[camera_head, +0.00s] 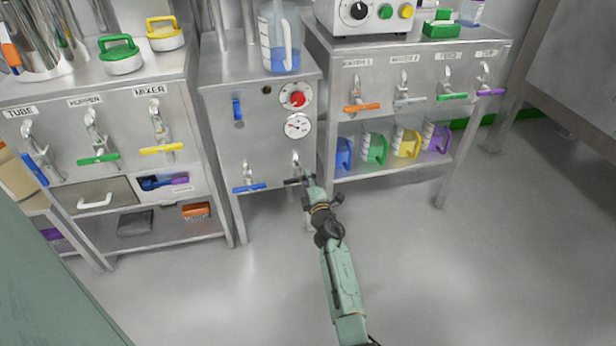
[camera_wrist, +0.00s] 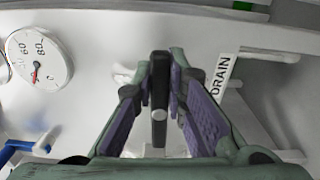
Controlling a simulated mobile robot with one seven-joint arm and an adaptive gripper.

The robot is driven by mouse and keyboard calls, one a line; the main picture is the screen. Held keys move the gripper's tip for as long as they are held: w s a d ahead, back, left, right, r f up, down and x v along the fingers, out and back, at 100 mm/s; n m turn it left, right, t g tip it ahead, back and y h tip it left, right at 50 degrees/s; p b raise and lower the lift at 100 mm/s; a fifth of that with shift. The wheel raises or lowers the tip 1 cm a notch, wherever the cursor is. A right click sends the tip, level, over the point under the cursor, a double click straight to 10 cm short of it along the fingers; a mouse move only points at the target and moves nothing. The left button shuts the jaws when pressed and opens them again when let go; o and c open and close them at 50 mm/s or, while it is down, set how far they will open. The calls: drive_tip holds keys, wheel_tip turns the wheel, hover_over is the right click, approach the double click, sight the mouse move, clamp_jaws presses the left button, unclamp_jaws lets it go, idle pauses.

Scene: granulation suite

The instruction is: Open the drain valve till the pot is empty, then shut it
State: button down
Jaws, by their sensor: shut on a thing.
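The drain valve's black lever (camera_wrist: 159,100) stands between my gripper's fingers in the wrist view, beside a label reading DRAIN (camera_wrist: 222,76). My gripper (camera_wrist: 167,72) is shut on this lever. In the head view my gripper (camera_head: 306,182) is at the lower right front of the middle steel cabinet (camera_head: 265,155), and the dark lever (camera_head: 291,181) pokes out to its left. The valve's tap body (camera_head: 296,160) shows just above. I cannot tell whether the valve is open or shut. No pot or flow from the drain can be made out.
A blue-handled tap (camera_head: 249,187) is left of the drain on the same cabinet. Above are a gauge (camera_head: 298,125) and a red knob (camera_head: 297,99). A jug of blue liquid (camera_head: 279,45) stands on top. Benches with coloured taps flank it. The floor in front is clear.

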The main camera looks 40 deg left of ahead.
drive_tip(key=shift+a+m, duration=0.1)
drive_tip(key=shift+m, duration=0.3)
drive_tip(key=c, duration=1.6)
unclamp_jaws()
drive_tip(key=shift+w+r, duration=0.1)
drive_tip(key=shift+r, duration=0.6)
wheel_tip(320, 180, up, 3)
drive_tip(key=shift+f, duration=0.1)
drive_tip(key=r, duration=0.6)
drive_tip(key=shift+s, duration=0.25)
drive_tip(key=shift+f, duration=0.1)
